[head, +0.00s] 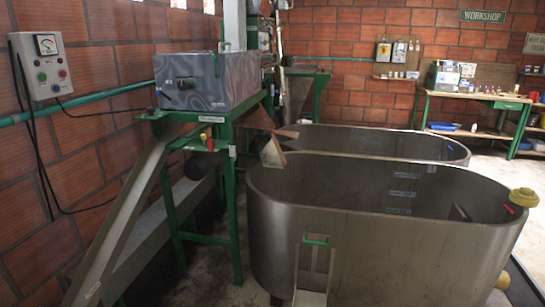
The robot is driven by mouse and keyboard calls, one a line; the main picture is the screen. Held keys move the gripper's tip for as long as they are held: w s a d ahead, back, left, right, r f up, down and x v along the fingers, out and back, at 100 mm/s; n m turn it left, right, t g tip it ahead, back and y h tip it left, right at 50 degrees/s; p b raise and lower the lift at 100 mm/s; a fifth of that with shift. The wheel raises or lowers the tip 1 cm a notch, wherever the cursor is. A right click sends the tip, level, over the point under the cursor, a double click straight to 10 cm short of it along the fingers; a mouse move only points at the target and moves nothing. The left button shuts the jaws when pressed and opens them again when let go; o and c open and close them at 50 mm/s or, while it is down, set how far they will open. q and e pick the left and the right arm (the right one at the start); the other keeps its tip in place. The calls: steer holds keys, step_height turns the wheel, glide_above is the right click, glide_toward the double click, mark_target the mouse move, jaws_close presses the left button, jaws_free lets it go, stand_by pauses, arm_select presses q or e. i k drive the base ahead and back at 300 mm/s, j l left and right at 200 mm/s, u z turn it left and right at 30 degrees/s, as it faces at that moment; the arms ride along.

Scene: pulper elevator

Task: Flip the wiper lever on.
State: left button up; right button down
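I cannot tell for sure which part is the wiper lever. A small red handle with a yellow end (209,142) sits on the green stand, below the grey metal machine box (205,80). A control box (41,66) with a dial, buttons and knobs hangs on the brick wall at the left; its switch positions are too small to read. Neither of my grippers shows in the head view.
A large steel tank (385,240) fills the right front, with a second tank (370,141) behind it. A sloping metal chute (125,215) runs down at the left. A green workbench (475,97) stands at the back right. Bare floor shows beside the stand.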

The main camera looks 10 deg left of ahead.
mark_target(158, 93)
steer(key=i+j+u, duration=0.15)
steer(key=i+u, duration=0.55)
steer(key=u, duration=0.15)
steer(key=i+u, duration=0.75)
steer(key=i, duration=0.15)
steer(key=i+u, duration=0.3)
steer(key=i, duration=0.2)
steer(key=u, duration=0.25)
